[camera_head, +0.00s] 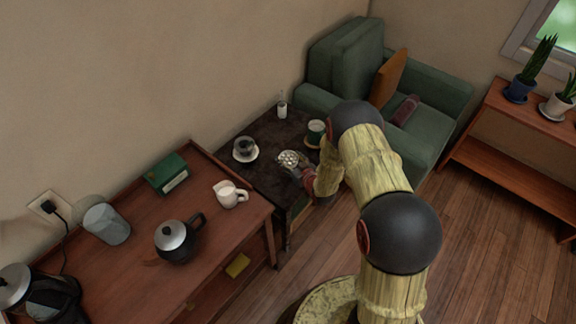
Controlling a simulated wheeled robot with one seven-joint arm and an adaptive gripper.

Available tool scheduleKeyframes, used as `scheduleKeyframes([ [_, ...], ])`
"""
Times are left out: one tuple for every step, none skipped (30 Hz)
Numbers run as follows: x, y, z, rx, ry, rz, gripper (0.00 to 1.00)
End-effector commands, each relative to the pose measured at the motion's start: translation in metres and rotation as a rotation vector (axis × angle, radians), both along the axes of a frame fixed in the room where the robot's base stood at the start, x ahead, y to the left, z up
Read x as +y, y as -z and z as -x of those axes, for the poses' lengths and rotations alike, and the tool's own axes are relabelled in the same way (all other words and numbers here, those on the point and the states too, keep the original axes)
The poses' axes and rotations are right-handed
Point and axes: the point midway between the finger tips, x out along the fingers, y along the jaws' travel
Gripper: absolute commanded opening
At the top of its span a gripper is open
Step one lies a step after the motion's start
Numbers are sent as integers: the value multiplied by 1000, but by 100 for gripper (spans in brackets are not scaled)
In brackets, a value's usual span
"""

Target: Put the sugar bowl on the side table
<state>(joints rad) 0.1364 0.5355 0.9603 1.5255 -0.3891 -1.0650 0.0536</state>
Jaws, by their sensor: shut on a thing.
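The sugar bowl (288,158) shows as a small round vessel with pale lumps in its top. My gripper (298,169) is shut on it from the right, and the fingers hide part of its side. The bowl is over the dark side table (262,184), near its middle. I cannot tell whether its base touches the top. My arm covers the right part of the table.
The sideboard (130,262) at left holds a white creamer (229,195) and a teapot (176,243). A green armchair (432,92) stands behind.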

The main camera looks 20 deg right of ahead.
Motion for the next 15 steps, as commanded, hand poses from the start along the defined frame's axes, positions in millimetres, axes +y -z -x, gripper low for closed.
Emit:
scheduleKeyframes([
  [1, 4, -3, -2, 0, 0, 26],
  [2, 7, -6, -2, -1, 0, 26],
  [2, 13, -7, -1, -1, 0, 26],
  [2, 19, -6, 0, 0, 0, 26],
  [2, 24, -6, 0, 0, 0, 26],
  [2, 31, -6, 0, 0, 0, 26],
  [2, 34, -6, -1, 0, 0, 26],
  [2, 37, -6, -1, 0, 0, 26],
  [2, 38, -6, -2, 0, 0, 26],
  [2, 39, -6, -2, 0, 0, 26],
  [2, 38, -7, -3, 0, 0, 26],
  [2, 37, -7, -3, 0, 0, 26],
  [2, 36, -6, -3, 0, 0, 26],
  [2, 36, -6, -3, 0, 0, 26],
  [2, 36, -6, -2, 0, 0, 26],
])
